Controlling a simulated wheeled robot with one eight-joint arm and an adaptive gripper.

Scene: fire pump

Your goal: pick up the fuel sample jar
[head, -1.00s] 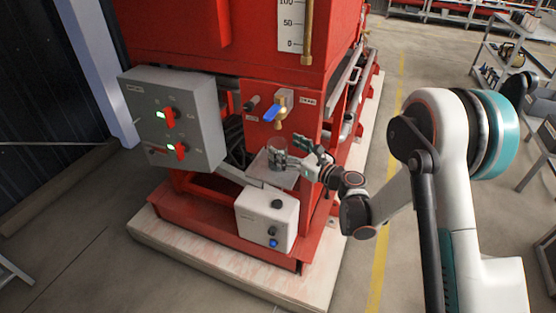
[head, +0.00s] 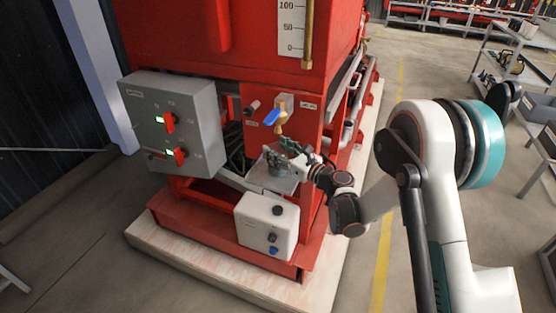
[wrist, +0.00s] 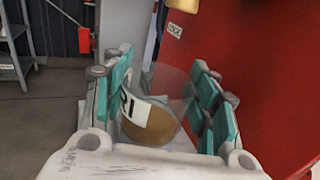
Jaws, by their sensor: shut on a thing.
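The fuel sample jar is a clear jar with amber liquid in its lower part and a white label. It shows between the fingers in the wrist view (wrist: 158,125). In the head view it is mostly hidden behind my gripper (head: 284,162), at a small grey shelf (head: 284,184) under the brass tap with a blue lever (head: 272,116). My gripper is shut on the jar, with teal finger pads on both sides of it in the wrist view. I cannot tell whether the jar touches the shelf.
A grey control box (head: 196,112) with red switches is to the left. A white box (head: 267,222) sits below the shelf. The red pump frame (head: 319,110) stands close behind. Open floor and grey shelving (head: 497,65) lie to the right.

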